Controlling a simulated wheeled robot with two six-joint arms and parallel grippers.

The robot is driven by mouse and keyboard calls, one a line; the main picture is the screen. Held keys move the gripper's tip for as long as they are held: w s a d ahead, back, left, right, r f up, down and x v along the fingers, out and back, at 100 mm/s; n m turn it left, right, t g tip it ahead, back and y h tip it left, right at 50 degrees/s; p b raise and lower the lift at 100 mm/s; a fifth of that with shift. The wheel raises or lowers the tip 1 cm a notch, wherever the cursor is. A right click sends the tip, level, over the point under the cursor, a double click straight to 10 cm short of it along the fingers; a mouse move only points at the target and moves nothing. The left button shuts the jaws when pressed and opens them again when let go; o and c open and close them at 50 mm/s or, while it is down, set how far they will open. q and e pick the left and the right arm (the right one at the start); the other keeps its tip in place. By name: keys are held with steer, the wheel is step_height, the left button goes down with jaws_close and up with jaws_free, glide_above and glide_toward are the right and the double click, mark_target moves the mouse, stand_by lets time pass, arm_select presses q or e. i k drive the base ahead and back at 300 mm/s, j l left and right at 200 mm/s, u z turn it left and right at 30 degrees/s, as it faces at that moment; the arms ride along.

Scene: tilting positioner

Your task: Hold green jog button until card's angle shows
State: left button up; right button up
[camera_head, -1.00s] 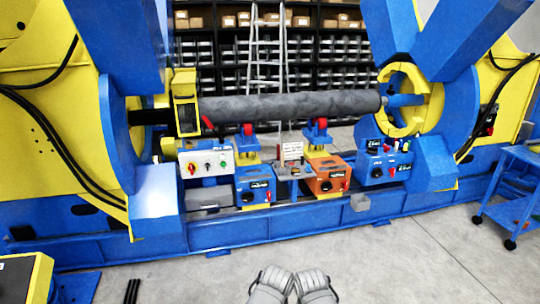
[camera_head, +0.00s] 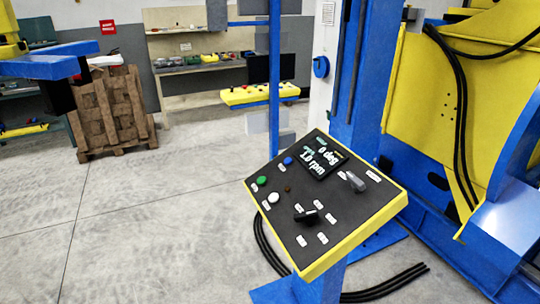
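A control panel (camera_head: 325,235) with a dark sloping face and yellow edges stands on a blue post in the middle. Its green button (camera_head: 262,180) is on the left side of the face, with a blue button (camera_head: 288,160) above it and a white button (camera_head: 274,197) below it. The panel's display (camera_head: 321,155) reads 0 deg and 1.0 rpm. I cannot pick out an angle card in this view.
The yellow and blue positioner (camera_head: 440,110) stands at the right, close to the panel. Black cables (camera_head: 385,292) lie on the floor by the post. A stacked wooden pallet load (camera_head: 112,110) and a workbench (camera_head: 200,95) are behind. The floor at left is clear.

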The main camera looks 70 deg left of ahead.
mark_target(262, 180)
steer(key=u, duration=1.9)
